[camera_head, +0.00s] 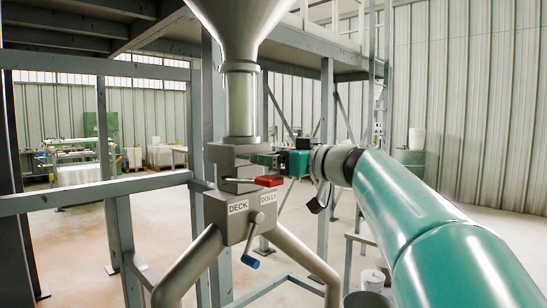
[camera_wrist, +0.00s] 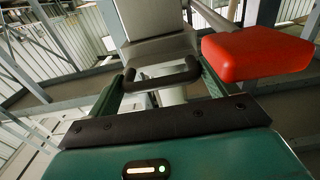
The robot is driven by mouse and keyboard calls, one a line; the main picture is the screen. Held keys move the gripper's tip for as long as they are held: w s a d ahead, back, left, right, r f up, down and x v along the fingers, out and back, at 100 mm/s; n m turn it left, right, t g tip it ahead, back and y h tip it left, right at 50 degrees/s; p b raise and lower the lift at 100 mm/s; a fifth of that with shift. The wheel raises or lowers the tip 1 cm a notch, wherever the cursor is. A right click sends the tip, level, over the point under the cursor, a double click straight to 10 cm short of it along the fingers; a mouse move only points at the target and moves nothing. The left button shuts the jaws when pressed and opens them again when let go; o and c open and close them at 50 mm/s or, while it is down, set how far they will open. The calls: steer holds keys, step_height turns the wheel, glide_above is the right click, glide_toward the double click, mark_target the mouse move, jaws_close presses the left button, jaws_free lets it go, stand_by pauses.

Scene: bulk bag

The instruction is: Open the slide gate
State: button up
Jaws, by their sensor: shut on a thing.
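The slide gate (camera_head: 226,158) is a grey metal block under the funnel's spout. In the wrist view its grey plate (camera_wrist: 160,48) lies straight ahead, with a dark bar handle (camera_wrist: 163,80) at its near edge. My gripper (camera_head: 266,160) reaches in from the right at the gate's side. In the wrist view my gripper (camera_wrist: 166,82) has its green fingers at both ends of the dark handle, shut on it. In the head view the handle is hidden by my fingers. How far the plate is drawn out cannot be told clearly.
A red block-shaped grip (camera_head: 268,181) sits just below my gripper; it is large at right in the wrist view (camera_wrist: 257,53). Below is a diverter box (camera_head: 240,215) labelled DECK and DOLLY, with a blue-handled lever (camera_head: 250,260). Grey frame posts (camera_head: 327,150) stand around.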

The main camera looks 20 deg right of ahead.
steer(key=v, duration=0.4)
steer(key=shift+s, duration=0.1)
steer(key=o, duration=1.2)
steer(key=shift+o, duration=0.2)
steer(key=v, duration=1.3)
steer(key=shift+s+d, duration=0.2)
steer(key=shift+s, duration=0.2)
steer(key=shift+a+f, duration=0.1)
